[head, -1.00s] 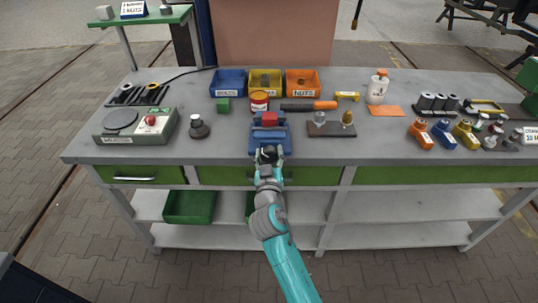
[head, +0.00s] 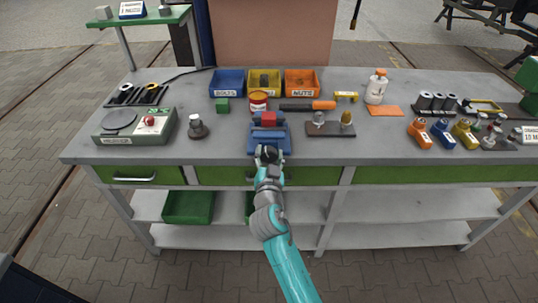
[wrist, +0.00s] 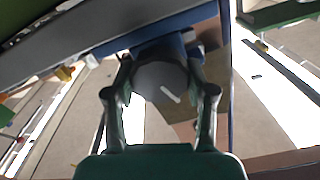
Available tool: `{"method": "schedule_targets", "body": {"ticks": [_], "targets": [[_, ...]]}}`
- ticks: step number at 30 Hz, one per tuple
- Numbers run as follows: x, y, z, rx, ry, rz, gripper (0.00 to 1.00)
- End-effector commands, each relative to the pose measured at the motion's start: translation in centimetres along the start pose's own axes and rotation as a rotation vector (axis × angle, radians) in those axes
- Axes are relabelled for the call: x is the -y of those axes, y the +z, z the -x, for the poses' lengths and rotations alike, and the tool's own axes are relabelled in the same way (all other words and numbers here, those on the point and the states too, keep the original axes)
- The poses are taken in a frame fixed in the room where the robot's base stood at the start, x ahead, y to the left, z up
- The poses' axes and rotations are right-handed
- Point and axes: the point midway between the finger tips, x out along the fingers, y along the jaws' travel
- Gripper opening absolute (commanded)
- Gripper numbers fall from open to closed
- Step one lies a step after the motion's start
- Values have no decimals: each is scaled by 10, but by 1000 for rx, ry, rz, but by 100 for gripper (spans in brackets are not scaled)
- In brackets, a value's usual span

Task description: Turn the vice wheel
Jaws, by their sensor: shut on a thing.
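The blue vice (head: 283,138) stands at the front edge of the workbench, with a red block (head: 269,119) at its jaws. Its wheel shows in the wrist view as a round grey disc (wrist: 160,82) with a pale line on its face, slanting down to the right. My gripper (head: 268,154) is at the front of the vice. In the wrist view my gripper (wrist: 160,95) has one finger on each side of the wheel, shut on its rim. In the head view the wheel is mostly hidden by my gripper.
Behind the vice are blue (head: 228,83), yellow (head: 265,82) and orange (head: 301,82) bins and a red tin (head: 258,101). A dark plate with two knobs (head: 330,129) lies right of the vice. A small dark weight (head: 197,127) stands to its left.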

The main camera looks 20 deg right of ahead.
Motion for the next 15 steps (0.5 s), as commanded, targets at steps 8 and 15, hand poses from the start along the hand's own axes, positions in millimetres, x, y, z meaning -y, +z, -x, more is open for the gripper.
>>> {"method": "schedule_targets", "body": {"ticks": [8,15], "targets": [[0,1,0,1,0,-2,20],[0,1,0,1,0,-1,80]]}}
